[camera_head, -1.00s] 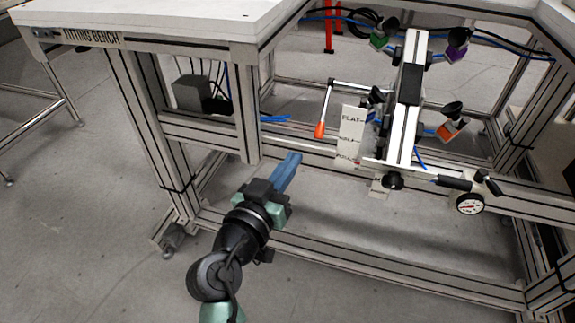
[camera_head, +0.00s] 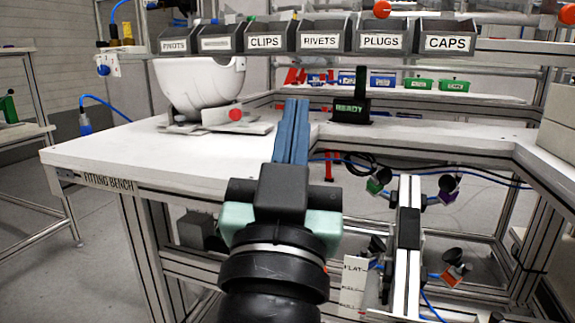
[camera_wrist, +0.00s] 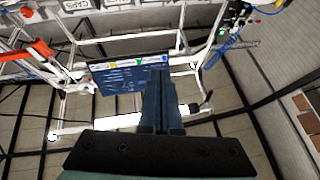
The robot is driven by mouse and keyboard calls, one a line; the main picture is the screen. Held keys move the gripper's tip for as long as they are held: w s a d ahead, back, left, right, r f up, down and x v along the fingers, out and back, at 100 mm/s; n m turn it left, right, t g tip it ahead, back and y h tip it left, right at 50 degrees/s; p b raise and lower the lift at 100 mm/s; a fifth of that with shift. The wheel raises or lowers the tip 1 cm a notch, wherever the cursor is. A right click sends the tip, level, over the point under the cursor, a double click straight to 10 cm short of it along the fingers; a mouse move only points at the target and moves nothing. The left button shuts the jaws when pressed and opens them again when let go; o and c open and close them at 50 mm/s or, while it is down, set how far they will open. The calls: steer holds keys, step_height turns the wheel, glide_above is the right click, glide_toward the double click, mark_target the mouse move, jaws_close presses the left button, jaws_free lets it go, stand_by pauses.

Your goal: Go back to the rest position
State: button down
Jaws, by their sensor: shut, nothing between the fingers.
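My gripper (camera_head: 293,106) is in the middle of the head view, raised with its blue fingers pointing up and away from me. The fingers are together and hold nothing. In the head view they overlap the fitting bench (camera_head: 115,160) behind them; the gap to the bench cannot be judged. In the wrist view my gripper (camera_wrist: 157,75) also shows its fingers close together, pointing toward a blue panel (camera_wrist: 120,75).
A white helmet shell (camera_head: 195,88) sits on a stand on the bench, left of my gripper. A row of labelled bins (camera_head: 265,41) hangs above. A black READY sign (camera_head: 349,112) stands right. Below right is a frame with suction cups (camera_head: 408,235). Open floor lies left.

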steer(key=s+r+n+t+y, duration=0.2)
steer(key=s+r+t+y, duration=0.15)
steer(key=s+r, duration=0.65)
step_height(320, 180, up, 37)
steer(key=w+p, duration=0.1)
steer(key=p, duration=3.7)
steer(key=shift+w+a, duration=0.25)
steer(key=shift+a, duration=0.15)
